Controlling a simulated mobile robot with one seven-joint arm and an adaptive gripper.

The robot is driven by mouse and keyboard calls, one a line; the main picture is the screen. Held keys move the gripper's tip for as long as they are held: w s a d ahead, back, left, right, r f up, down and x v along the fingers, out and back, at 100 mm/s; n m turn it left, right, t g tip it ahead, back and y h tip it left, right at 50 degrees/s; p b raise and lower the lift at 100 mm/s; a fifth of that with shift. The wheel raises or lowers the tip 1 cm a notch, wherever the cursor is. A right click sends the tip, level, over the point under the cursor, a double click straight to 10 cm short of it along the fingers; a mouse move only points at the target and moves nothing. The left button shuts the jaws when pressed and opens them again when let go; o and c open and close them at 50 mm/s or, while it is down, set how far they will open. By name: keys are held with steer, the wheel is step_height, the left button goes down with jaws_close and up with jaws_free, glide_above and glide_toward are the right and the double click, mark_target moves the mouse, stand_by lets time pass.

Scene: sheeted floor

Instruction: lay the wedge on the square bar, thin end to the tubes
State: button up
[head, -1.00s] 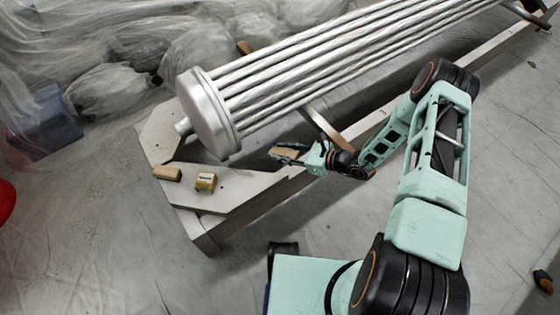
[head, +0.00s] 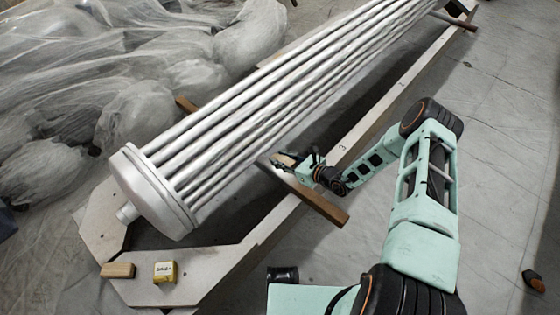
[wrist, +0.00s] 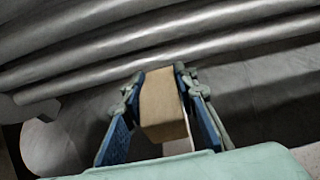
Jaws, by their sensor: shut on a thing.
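My gripper (head: 284,161) is shut on the wedge, a light brown wooden block, (wrist: 163,106) beside the tube bundle (head: 290,85). In the wrist view the wedge sits between the blue finger pads (wrist: 160,115), with the silver tubes (wrist: 150,45) beyond it. Which end of the wedge is thin is hard to tell. The square bar (head: 322,205) is brown and runs out from under the tubes across the frame's near rail. My gripper is at the bar's tube-side part, seemingly just above or beside it; the gap cannot be told. The bar is not clearly seen in the wrist view.
A pale frame (head: 215,262) surrounds the bundle. A small wooden block (head: 118,270) and a yellow block (head: 165,271) lie on its near corner. Sheeted heaps (head: 150,60) fill the far left. Grey floor at the right is mostly clear.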

mark_target(281, 173)
steer(key=shift+s, duration=0.1)
steer(key=shift+f+b, duration=2.3)
steer(key=shift+f, duration=0.5)
steer(key=o, duration=1.2)
steer(key=shift+o, duration=0.2)
